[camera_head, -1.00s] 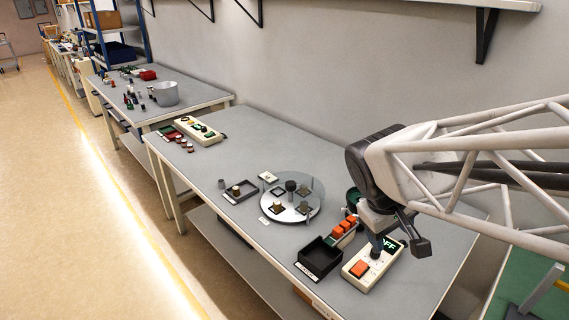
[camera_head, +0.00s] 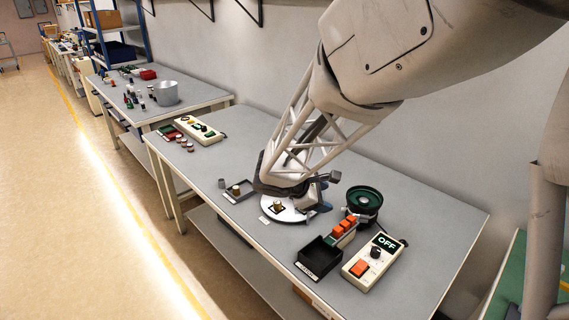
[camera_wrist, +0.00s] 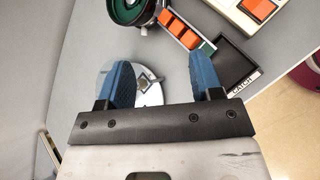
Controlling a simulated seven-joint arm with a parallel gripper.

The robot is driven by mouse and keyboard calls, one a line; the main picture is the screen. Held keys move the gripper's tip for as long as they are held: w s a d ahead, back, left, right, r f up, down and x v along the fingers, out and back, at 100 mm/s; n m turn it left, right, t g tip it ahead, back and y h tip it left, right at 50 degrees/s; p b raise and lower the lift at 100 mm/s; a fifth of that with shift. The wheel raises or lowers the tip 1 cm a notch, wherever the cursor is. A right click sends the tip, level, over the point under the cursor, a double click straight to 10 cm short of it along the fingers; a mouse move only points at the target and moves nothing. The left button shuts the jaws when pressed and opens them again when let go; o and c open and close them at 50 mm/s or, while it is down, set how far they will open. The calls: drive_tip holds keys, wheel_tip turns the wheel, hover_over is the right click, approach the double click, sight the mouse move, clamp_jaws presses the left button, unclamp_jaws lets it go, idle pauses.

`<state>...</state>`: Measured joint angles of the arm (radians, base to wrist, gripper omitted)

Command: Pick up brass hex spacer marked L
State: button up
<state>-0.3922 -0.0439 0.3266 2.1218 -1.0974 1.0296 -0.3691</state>
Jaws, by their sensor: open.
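A brass-coloured piece (camera_head: 278,205) sits in a dark square nest on the round pale disc (camera_head: 268,214). Another brass piece (camera_head: 235,190) is in the small grey tray (camera_head: 247,196) left of the disc. I cannot read an L on either. My gripper (camera_wrist: 163,66) is open and empty, with its two blue fingers spread. It is over the right part of the disc and hides much of it in the head view. In the wrist view, the disc (camera_wrist: 152,94) shows partly between the fingers, with a square nest near the left finger.
A green bowl feeder (camera_head: 364,200), a row of orange blocks (camera_head: 343,229), a black catch tray (camera_head: 320,256) and a control box reading OFF (camera_head: 371,257) stand right of the disc. A small grey cylinder (camera_head: 222,183) and another control box (camera_head: 199,130) are to the left.

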drive_tip(key=w+a+f+n+t, duration=0.3)
drive_tip(key=w+a+f+n, duration=0.35)
drive_tip(key=a, duration=0.35)
drive_tip(key=n+t, duration=0.3)
drive_tip(key=n, duration=0.2)
approach(275, 204)
drive_tip(key=shift+w+d+f+y, duration=0.1)
drive_tip(key=shift+w+d+y, duration=0.2)
drive_tip(key=shift+w+d, duration=0.4)
drive_tip(key=shift+s+d, duration=0.1)
drive_tip(key=shift+x, duration=1.3)
drive_tip(key=shift+x, duration=2.6)
